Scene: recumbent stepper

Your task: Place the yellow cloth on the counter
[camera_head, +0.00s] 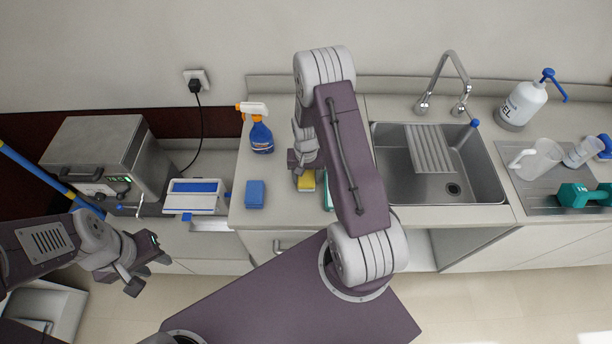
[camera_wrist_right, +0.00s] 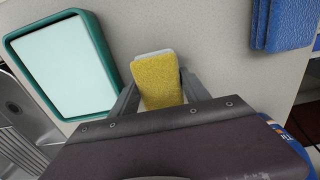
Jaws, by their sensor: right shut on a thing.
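The yellow cloth (camera_head: 306,181) is a small block-like pad over the counter (camera_head: 237,214), left of the sink. In the right wrist view the yellow cloth (camera_wrist_right: 159,80) sits between both fingers, with a pale layer showing at its far edge. My right gripper (camera_head: 304,172) points down and is shut on it. The right wrist view shows the same gripper (camera_wrist_right: 157,95) close above the counter surface (camera_wrist_right: 215,60). I cannot tell whether the cloth touches the counter. My left gripper (camera_head: 148,274) is open and empty at the left, away from the counter.
A blue pad (camera_head: 255,194) and a spray bottle (camera_head: 259,134) stand left of the cloth. A teal-rimmed tray (camera_wrist_right: 68,62) lies beside it, mostly hidden by my arm in the head view. The sink (camera_head: 432,165) is to the right. Bare counter lies between cloth and blue pad.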

